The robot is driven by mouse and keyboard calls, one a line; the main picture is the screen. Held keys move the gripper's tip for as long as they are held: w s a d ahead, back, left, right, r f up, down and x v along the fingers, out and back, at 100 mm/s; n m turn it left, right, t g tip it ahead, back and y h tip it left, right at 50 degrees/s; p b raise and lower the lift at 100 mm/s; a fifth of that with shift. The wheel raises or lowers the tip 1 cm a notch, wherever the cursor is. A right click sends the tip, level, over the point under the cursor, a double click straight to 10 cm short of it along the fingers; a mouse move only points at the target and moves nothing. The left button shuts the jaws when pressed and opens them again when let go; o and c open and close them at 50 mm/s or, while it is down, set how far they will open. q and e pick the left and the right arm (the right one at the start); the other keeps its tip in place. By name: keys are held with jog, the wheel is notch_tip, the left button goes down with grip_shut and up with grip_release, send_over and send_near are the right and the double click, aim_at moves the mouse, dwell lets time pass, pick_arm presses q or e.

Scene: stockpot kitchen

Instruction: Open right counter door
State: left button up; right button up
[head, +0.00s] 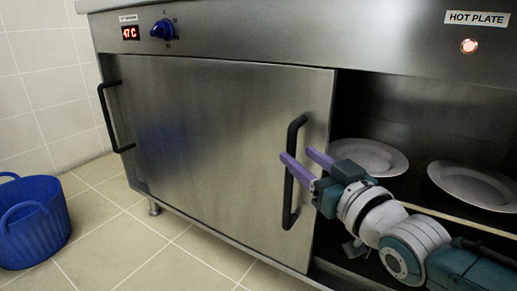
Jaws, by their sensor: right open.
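The steel counter has a flat metal sliding door panel (220,150) across its left and middle part. A black vertical bar handle (292,205) stands near the panel's right edge, and another black handle (108,120) is at the far left. The right part of the counter is open. My right gripper (296,153) has two purple fingers, open and spread, at the right handle. One finger crosses in front of the bar and the other is to its right. I cannot tell whether either touches it. My left gripper is not in view.
White plates (370,157) and (472,185) lie on the shelf inside the open right part. A blue knob (163,29) and red display (130,33) are on the top panel. A blue tub (35,225) stands on the tiled floor at left. The floor in front is clear.

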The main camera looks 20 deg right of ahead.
pick_arm(q)
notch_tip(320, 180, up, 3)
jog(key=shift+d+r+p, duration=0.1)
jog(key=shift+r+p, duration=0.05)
jog(key=shift+p, duration=0.9)
pick_arm(e)
jog(key=s, duration=0.5)
jog(key=shift+s+d, duration=0.35)
jog(key=shift+s, duration=0.05)
jog(key=s+a+r+g+h+p, duration=0.1)
jog(key=s+r+g+p, duration=0.6)
jog(key=r+p, duration=1.05)
jog(key=s+a+r+g+p, duration=0.1)
jog(key=s+r+g+p, duration=0.1)
jog(key=s+r+p, duration=1.25)
jog(key=s+a+r+g+h+p, duration=0.1)
jog(key=s+r+g+p, duration=0.4)
jog(key=r+p, duration=1.65)
pick_arm(q)
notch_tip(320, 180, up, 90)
jog(key=p, duration=3.6)
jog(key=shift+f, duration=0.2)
pick_arm(e)
notch_tip(320, 180, up, 33)
jog(key=shift+w+a+n, duration=0.15)
jog(key=shift+w+n, duration=0.05)
jog(key=shift+n, duration=0.1)
